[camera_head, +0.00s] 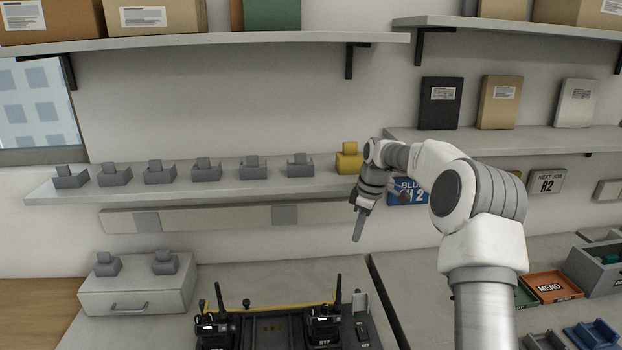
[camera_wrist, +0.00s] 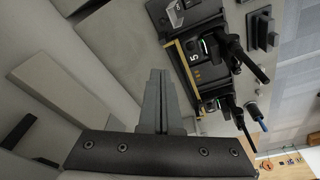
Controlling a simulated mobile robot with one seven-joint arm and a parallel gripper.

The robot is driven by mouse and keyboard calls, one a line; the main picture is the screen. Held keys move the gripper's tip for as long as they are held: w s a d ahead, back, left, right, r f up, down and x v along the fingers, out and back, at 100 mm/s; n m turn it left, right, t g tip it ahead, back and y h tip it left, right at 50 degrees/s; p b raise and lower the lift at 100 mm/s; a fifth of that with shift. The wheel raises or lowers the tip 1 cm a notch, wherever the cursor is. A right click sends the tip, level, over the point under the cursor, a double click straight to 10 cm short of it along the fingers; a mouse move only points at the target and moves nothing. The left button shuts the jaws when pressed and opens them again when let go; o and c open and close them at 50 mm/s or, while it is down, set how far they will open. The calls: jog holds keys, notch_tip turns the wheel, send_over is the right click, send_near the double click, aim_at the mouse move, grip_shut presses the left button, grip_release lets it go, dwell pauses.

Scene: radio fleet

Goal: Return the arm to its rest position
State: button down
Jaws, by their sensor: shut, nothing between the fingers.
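My arm reaches up and bends over to the left in the head view. My gripper (camera_head: 358,228) points down, shut and empty, in the air in front of the wall shelf and above the counter. In the wrist view my gripper (camera_wrist: 155,75) shows as two grey fingers pressed together with nothing between them. A dark charger stand (camera_head: 272,328) with a yellow edge holds upright black radios, one at its left (camera_head: 215,330) and one at its right (camera_head: 323,325). The charger (camera_wrist: 195,75) and its radios show to the right of my fingers in the wrist view, apart from them.
A shelf (camera_head: 225,190) with several grey cradles and a yellow one (camera_head: 348,158) runs behind my gripper. A blue sign (camera_head: 408,192) is partly hidden by my wrist. A drawer box (camera_head: 138,290) stands at the left. An orange MEND tray (camera_head: 551,286) lies at the right.

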jog(key=s+a+r+m+t+h, duration=0.1)
jog(key=s+a+r+m, duration=0.1)
jog(key=s+r, duration=0.65)
jog(key=s+a+r+m+t+h, duration=0.1)
jog(key=s+a+r+m, duration=0.15)
jog(key=s+r, duration=0.55)
jog(key=s+f+m+t, duration=0.1)
jog(key=s+m, duration=0.3)
jog(key=s, duration=0.8)
jog(key=s+f+m+t, duration=0.1)
jog(key=s+f+m, duration=0.1)
jog(key=s, duration=1)
jog(key=shift+d+f+m+t, duration=0.3)
jog(key=shift+d+f+m, duration=0.05)
jog(key=shift+m, duration=0.5)
jog(key=shift+d, duration=0.15)
